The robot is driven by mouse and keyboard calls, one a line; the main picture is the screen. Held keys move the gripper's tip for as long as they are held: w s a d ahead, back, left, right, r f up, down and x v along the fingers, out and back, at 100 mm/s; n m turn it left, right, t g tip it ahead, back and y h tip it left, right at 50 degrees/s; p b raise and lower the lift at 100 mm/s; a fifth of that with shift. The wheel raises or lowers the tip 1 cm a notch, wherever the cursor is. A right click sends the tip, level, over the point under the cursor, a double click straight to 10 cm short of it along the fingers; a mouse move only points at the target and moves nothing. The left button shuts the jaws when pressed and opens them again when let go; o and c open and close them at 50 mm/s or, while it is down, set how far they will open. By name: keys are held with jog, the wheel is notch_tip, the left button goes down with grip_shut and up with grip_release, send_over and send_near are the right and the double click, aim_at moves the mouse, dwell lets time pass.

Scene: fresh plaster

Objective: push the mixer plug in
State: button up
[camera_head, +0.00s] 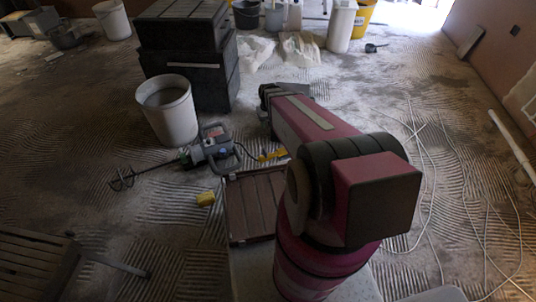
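The mixer (212,147), a grey power tool with a long shaft and spiral paddle, lies on the floor left of my arm. A dark cable leaves its right side toward a small yellow piece (272,155) beside my forearm. I cannot tell whether that piece is the plug or a connector. A small dark fitting (515,30) on the right wall may be a socket. My arm reaches away from me, and its dark far end (268,94) is by the black boxes. My gripper's fingers cannot be made out there, nor anything held.
A white bucket (168,110) stands behind the mixer, before stacked black boxes (190,65). A brown slatted panel (250,205) and a yellow block (205,199) lie nearer. Pale cords (420,150) trail over the ridged floor at right. Bags (300,48) and buckets stand at the back.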

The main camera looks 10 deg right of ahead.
jog(key=w+f, duration=0.4)
jog(key=f, duration=0.3)
jog(key=w+f, duration=0.4)
jog(key=f, duration=0.4)
jog(key=n, duration=0.2)
send_over(265, 150)
notch_tip(265, 150, down, 10)
jog(key=shift+r, duration=0.2)
notch_tip(265, 150, down, 11)
jog(key=shift+s+r, duration=0.1)
grip_shut()
